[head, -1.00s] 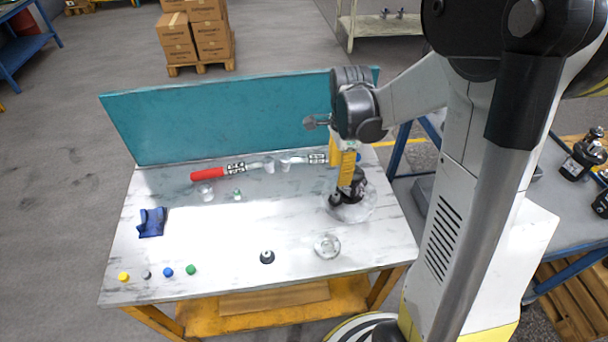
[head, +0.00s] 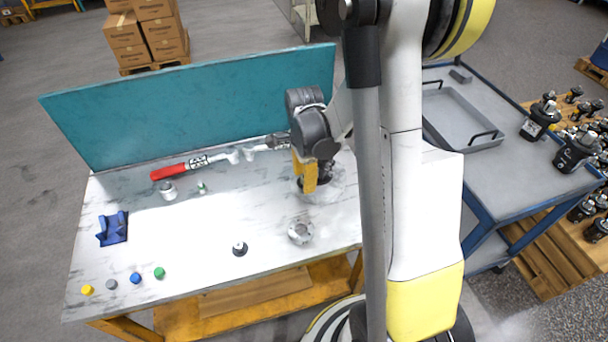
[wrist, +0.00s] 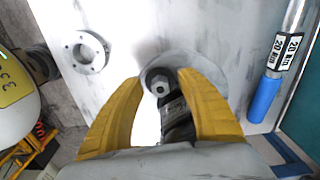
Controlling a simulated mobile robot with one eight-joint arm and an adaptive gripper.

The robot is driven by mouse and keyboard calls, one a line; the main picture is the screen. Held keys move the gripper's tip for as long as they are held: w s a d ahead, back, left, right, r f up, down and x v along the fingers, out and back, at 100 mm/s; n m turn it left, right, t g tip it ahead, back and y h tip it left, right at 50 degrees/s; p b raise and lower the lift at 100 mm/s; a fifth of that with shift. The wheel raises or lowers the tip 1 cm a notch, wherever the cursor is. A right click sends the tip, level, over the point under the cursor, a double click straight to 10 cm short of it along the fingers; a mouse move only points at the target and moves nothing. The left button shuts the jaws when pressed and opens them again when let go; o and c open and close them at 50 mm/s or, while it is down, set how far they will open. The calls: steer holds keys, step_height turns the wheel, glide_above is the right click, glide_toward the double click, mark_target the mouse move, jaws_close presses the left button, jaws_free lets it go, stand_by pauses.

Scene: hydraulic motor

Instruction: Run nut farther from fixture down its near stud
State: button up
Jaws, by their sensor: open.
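My gripper (wrist: 158,108) points down with its two yellow fingers apart. In the wrist view, a grey hex nut (wrist: 158,83) shows between the fingertips, with a clear gap on the left side. A dark motor body (wrist: 178,122) lies near the right finger; I cannot tell if they touch. Both stand over a round grey base plate (wrist: 208,67) on the bench. In the head view my gripper (head: 305,180) is over the dark motor (head: 326,172), hiding part of it. The stud and any second nut cannot be made out.
A flanged ring (head: 300,231) and a small black part (head: 240,249) lie on the bench (head: 200,235) in front. A red-handled wrench (head: 170,172) lies along the teal back panel (head: 200,105). A blue handle (wrist: 265,98) lies right of my gripper in the wrist view.

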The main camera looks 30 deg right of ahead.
jaws_close()
steer(key=shift+c, duration=1.6)
jaws_free()
steer(key=shift+r, duration=0.2)
steer(key=shift+r+p, duration=0.9)
steer(key=shift+r, duration=0.25)
steer(key=n+b, duration=0.1)
steer(key=n, duration=0.4)
steer(key=shift+f+n, duration=0.15)
steer(key=shift+n, duration=0.25)
steer(key=n, duration=0.4)
steer(key=shift+n+b, duration=0.3)
steer(key=shift+b, duration=0.1)
